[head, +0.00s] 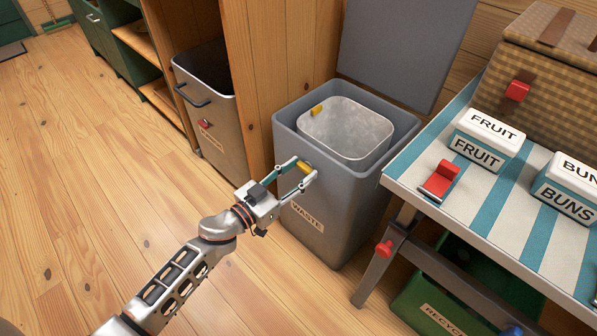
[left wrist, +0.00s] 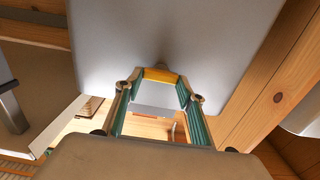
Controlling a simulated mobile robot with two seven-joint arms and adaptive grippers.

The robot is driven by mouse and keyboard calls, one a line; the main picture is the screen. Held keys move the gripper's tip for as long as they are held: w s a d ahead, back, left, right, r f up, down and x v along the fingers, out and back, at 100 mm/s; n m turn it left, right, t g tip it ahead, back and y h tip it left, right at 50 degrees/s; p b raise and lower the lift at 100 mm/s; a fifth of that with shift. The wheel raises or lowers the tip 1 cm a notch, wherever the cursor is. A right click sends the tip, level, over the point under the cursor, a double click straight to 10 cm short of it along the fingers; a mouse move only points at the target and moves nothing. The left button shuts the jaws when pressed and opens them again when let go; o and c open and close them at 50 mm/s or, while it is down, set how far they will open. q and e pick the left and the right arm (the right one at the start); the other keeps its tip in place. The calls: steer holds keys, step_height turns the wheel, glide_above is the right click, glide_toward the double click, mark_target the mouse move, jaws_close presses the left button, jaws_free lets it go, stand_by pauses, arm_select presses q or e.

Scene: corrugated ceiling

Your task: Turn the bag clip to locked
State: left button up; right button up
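A yellow clip (head: 303,167) shows at the upper front side of the grey waste bin (head: 318,240). My left gripper (head: 304,169) reaches in from the left, its two fingers apart on either side of this clip. In the left wrist view the yellow clip (left wrist: 160,75) lies between the fingertips (left wrist: 161,80); whether the fingers touch it is hard to tell. A second yellow piece (head: 318,110) sits on the rim of the inner bucket (head: 350,130). I cannot read a locked or unlocked mark on either piece. My right gripper is out of view.
The bin's grey lid (head: 400,45) stands raised behind it. A striped table (head: 535,175) at right carries a red clip (head: 440,180), FRUIT (head: 478,150) and BUNS boxes and a wicker basket (head: 550,60). A wooden cabinet (head: 265,75) stands left of the bin. Floor at left is clear.

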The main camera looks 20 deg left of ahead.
arm_select(q)
steer(key=shift+c, duration=1.1)
